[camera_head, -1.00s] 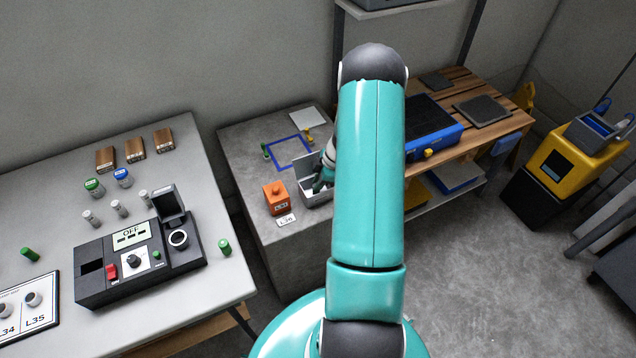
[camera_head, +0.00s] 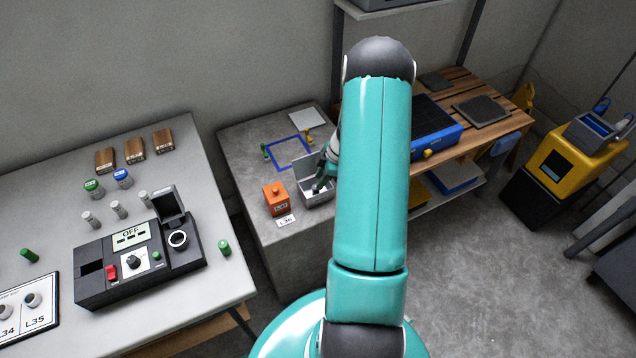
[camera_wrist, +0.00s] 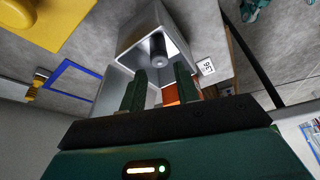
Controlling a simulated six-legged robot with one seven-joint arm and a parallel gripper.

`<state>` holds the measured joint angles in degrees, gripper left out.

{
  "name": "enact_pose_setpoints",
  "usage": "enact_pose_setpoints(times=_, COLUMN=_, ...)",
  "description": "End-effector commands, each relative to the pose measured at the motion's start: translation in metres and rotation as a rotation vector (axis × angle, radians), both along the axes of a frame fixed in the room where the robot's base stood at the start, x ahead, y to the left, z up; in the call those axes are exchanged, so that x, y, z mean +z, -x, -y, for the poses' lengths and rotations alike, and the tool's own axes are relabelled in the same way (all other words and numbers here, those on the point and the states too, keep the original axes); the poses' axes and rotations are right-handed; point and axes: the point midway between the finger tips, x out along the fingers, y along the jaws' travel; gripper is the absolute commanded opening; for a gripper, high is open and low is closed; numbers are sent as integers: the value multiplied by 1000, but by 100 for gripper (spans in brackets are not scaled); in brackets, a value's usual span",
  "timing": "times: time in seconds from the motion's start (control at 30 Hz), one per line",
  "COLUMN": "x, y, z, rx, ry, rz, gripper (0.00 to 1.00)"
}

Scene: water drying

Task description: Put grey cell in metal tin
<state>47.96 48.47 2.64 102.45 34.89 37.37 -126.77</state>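The metal tin (camera_head: 317,200) is a grey box with its lid raised, on the concrete block right of the white table. In the wrist view the tin (camera_wrist: 133,36) is just past my fingertips. A grey cell (camera_wrist: 159,48), a small cylinder, is inside the tin's opening. My gripper (camera_wrist: 160,72) has its two fingers apart, with visible gaps on both sides of the cell. In the head view my gripper (camera_head: 319,188) is at the tin's mouth, and the cell there is hidden.
An orange block (camera_head: 276,199) stands close left of the tin, with an L36 label (camera_head: 286,221) in front. A blue square outline (camera_head: 287,152) lies behind. The white table holds a black device (camera_head: 140,265) and several other cells (camera_head: 117,209). A blue case (camera_head: 433,138) stands right.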

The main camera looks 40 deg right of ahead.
Motion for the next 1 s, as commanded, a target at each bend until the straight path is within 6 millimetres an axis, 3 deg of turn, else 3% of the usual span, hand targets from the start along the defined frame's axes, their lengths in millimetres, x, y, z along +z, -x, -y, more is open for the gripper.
enact_pose_setpoints(times=0.1, x=27, y=6, z=10, rx=-2, ry=4, rz=4, gripper=32)
enact_pose_setpoints(times=0.3, x=63, y=16, z=21, rx=-1, ry=3, rz=2, gripper=32)
enact_pose_setpoints(times=0.43, x=77, y=19, z=25, rx=0, ry=1, rz=2, gripper=32)
enact_pose_setpoints(times=0.67, x=83, y=21, z=25, rx=-1, ry=0, rz=-2, gripper=32)
enact_pose_setpoints(times=0.77, x=98, y=15, z=16, rx=-12, ry=8, rz=-9, gripper=32)
enact_pose_setpoints(times=0.83, x=118, y=8, z=1, rx=-33, ry=18, rz=-21, gripper=32)
enact_pose_setpoints(times=1.0, x=188, y=-5, z=-56, rx=-125, ry=55, rz=-59, gripper=32)
